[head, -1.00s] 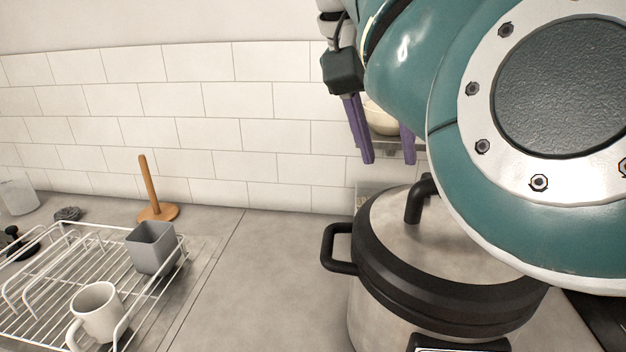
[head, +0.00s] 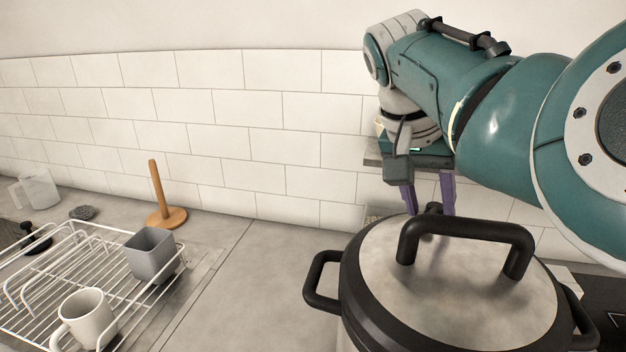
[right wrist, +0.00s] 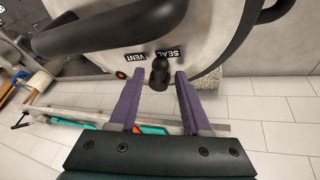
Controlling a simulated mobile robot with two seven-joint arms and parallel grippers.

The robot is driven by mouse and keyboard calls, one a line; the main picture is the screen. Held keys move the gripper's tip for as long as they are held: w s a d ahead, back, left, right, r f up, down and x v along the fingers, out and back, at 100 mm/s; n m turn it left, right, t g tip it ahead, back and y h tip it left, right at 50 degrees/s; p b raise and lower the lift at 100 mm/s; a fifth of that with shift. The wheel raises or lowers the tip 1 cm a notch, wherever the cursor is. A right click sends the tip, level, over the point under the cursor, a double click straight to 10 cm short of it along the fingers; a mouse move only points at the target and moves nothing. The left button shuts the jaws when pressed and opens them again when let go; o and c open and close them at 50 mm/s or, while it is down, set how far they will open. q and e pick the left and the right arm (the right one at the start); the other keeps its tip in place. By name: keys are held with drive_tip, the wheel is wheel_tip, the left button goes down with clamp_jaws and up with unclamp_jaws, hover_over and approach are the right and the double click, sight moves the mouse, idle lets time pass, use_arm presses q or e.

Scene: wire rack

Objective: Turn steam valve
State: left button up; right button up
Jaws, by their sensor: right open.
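The large steel and black cooker (head: 455,285) stands on the counter at the right of the head view, its lid on and its black arched handle across the top. The steam valve (right wrist: 160,72) is a small black knob on the lid in the right wrist view, between the printed words VENT and SEAL. In the head view it shows at the lid's back edge (head: 433,209). My right gripper (right wrist: 157,80) is open, its two purple fingers on either side of the valve. I cannot tell whether they touch it. It also shows in the head view (head: 428,208), behind the lid. My left gripper is not in view.
A white wire rack (head: 60,285) on the left holds a white mug (head: 88,318) and a grey cup (head: 150,255). A wooden holder (head: 160,200) stands behind it. The lid handle (head: 465,232) rises close to my gripper. Counter between rack and cooker is clear.

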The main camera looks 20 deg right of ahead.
drive_tip(key=shift+c, duration=0.2)
clamp_jaws()
